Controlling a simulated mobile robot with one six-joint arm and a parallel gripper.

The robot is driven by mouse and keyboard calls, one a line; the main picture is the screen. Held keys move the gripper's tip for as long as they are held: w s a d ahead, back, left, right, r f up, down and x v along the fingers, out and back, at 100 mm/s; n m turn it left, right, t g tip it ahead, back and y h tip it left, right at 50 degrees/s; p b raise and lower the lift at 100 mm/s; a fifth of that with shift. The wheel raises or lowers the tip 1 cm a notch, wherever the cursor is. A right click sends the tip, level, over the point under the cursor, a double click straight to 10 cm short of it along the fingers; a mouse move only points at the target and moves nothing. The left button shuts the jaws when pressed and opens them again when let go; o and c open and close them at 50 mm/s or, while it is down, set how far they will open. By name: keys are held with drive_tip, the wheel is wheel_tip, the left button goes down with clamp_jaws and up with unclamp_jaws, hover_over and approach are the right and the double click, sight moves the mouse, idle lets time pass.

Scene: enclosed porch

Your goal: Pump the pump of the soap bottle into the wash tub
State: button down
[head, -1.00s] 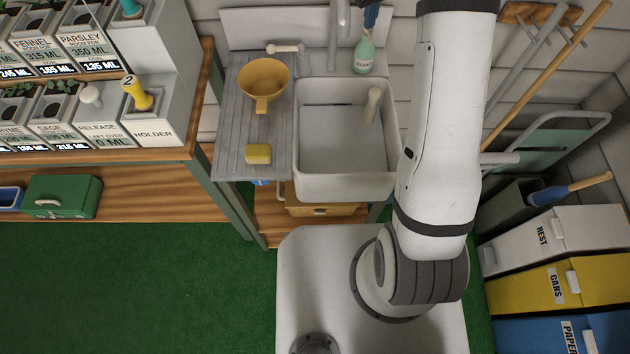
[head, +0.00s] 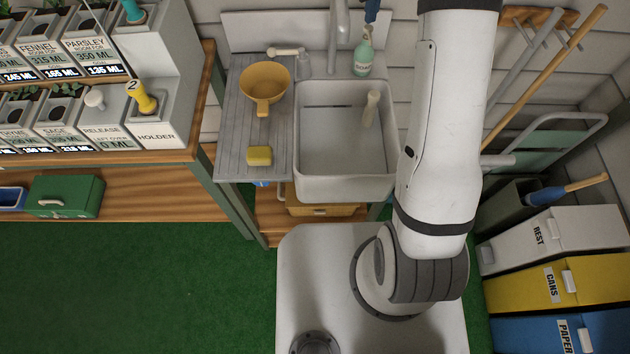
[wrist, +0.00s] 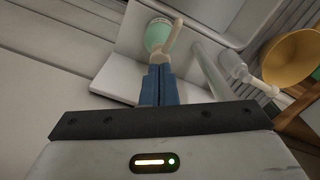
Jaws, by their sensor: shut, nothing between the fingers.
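The soap bottle (head: 363,61) is pale green with a cream pump and stands upright on the back ledge of the wash tub (head: 345,186). The tub is a white sink basin, empty but for a cream upright piece at its right. My gripper (head: 370,18) shows as blue fingers at the top edge, just above the pump. In the wrist view, my shut fingertips (wrist: 160,68) are close to the pump, and the bottle (wrist: 157,36) lies behind it with its spout toward the upper right. I cannot tell whether they touch the pump.
A grey tap (head: 339,25) rises just left of the bottle. A bench with labelled planters stands left; bins (head: 560,235) stand right.

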drive_tip(key=shift+f, duration=0.1)
drive_tip(key=shift+f+b, duration=0.95)
drive_tip(key=shift+f, duration=0.4)
drive_tip(key=shift+r, duration=0.2)
drive_tip(key=shift+r+p, duration=1)
drive_tip(key=shift+r, duration=0.3)
wheel_tip(320, 180, up, 6)
drive_tip(key=p, duration=0.4)
